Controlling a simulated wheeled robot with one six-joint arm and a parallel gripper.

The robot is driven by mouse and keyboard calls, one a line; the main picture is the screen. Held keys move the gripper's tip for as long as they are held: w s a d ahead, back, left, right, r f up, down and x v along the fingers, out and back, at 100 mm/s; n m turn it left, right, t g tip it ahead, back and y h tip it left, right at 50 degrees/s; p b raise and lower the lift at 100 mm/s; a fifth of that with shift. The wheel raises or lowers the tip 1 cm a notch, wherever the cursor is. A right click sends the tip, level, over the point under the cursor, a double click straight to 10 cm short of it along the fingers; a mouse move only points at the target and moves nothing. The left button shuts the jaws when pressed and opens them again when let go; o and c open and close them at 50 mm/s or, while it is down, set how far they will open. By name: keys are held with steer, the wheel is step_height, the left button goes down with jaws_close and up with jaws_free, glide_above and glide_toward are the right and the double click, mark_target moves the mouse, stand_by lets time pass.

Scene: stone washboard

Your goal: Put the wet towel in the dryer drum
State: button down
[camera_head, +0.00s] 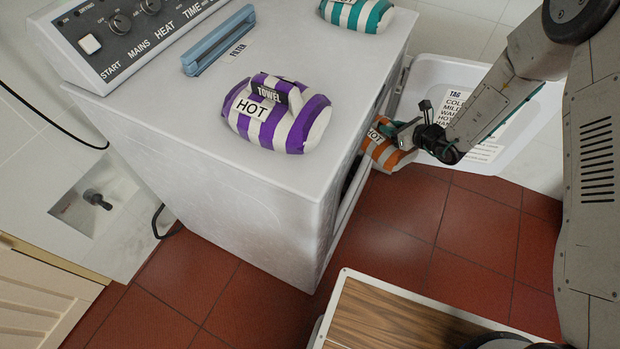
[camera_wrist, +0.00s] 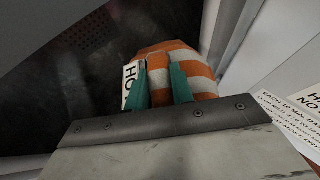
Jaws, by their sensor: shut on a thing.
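My gripper (camera_head: 408,131) is shut on an orange-and-white striped towel roll (camera_head: 385,150) with a HOT label, at the right side of the dryer (camera_head: 230,180). In the wrist view the two green fingers pinch the striped towel (camera_wrist: 190,62), with the dark perforated dryer drum (camera_wrist: 100,45) behind and to the left. The dryer's opening is mostly hidden in the head view. I cannot tell how far the towel is inside it. A purple-and-white towel roll (camera_head: 297,125) tagged TOWEL and HOT lies on the dryer top.
A teal-and-white towel roll (camera_head: 357,12) and a blue filter (camera_head: 219,40) also sit on the dryer top. A wood-topped surface (camera_head: 380,318) is in front; red floor tiles (camera_head: 400,225) are clear.

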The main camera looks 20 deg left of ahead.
steer(key=s+a+f+n+g+y, duration=0.1)
steer(key=s+a+f+n+g, duration=0.2)
steer(key=s+a+f, duration=0.6)
steer(key=s+a+f+n+g+y, duration=0.1)
steer(key=s+a+f+n+g, duration=0.1)
steer(key=s+a+f, duration=0.65)
steer(key=shift+n+g, duration=0.3)
steer(key=shift+w+a+f, duration=0.7)
steer(key=shift+w+f, duration=0.6)
steer(key=shift+w, duration=1.15)
steer(key=shift+w+a+f, duration=0.7)
steer(key=shift+w+f, duration=0.55)
steer(key=shift+w, duration=1.15)
steer(key=shift+w+a+f, duration=0.7)
steer(key=shift+w+f, duration=0.6)
steer(key=shift+w, duration=1.15)
steer(key=shift+f, duration=0.15)
steer(key=c, duration=1.2)
jaws_free()
